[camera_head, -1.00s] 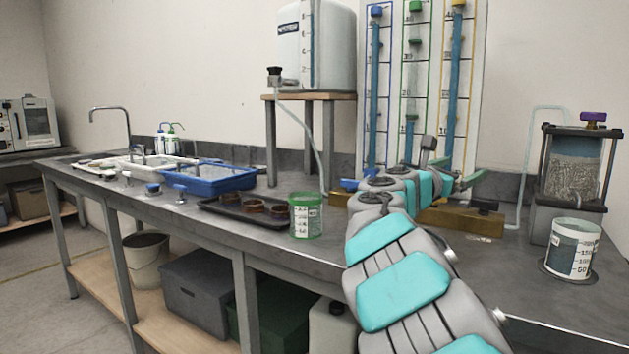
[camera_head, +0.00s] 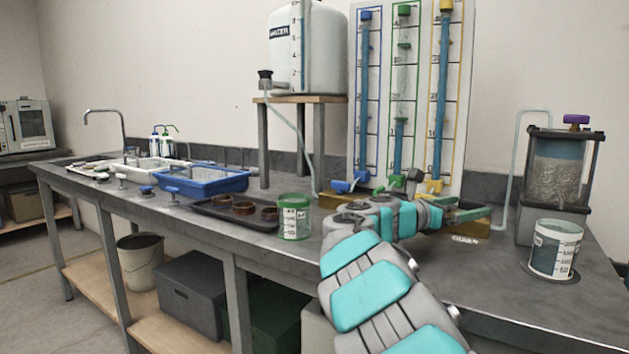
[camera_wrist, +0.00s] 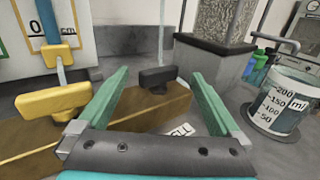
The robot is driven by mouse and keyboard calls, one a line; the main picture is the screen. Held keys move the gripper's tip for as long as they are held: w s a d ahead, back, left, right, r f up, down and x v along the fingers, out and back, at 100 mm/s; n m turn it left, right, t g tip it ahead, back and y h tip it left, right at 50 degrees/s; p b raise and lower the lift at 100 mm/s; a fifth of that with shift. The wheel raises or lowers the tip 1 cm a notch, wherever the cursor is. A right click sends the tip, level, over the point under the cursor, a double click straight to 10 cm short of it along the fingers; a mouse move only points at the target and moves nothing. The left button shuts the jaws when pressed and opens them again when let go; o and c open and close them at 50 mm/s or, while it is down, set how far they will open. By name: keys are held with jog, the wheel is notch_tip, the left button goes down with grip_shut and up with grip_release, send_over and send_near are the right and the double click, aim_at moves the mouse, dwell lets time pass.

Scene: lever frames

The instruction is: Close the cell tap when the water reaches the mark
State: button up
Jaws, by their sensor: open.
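The cell tap, a black lever (camera_wrist: 158,77), stands on a brass-coloured block (camera_wrist: 150,110) beside a partly covered label ending in "ELL". My gripper (camera_wrist: 160,73) is open, with its green fingers either side of the lever in the wrist view; I cannot tell whether they touch it. In the head view my gripper (camera_head: 480,210) is over the block and hides the lever. The white graduated beaker (camera_wrist: 283,105) is at the right, marked 50 to 200 ml; it also shows in the head view (camera_head: 556,252). I cannot read its water level.
The gravel-filled cell (camera_head: 558,170) stands behind the beaker, with a clear tube beside it. A yellow tap (camera_wrist: 55,100) is left of my gripper. The tube board (camera_head: 420,90) rises behind. A green-rimmed cup (camera_head: 293,222) stands left of my arm.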

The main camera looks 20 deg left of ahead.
jog(key=x, duration=0.3)
jog(key=shift+a+r+n+t+y, duration=0.1)
jog(key=shift+n+t+y, duration=0.4)
jog(key=shift+t, duration=0.1)
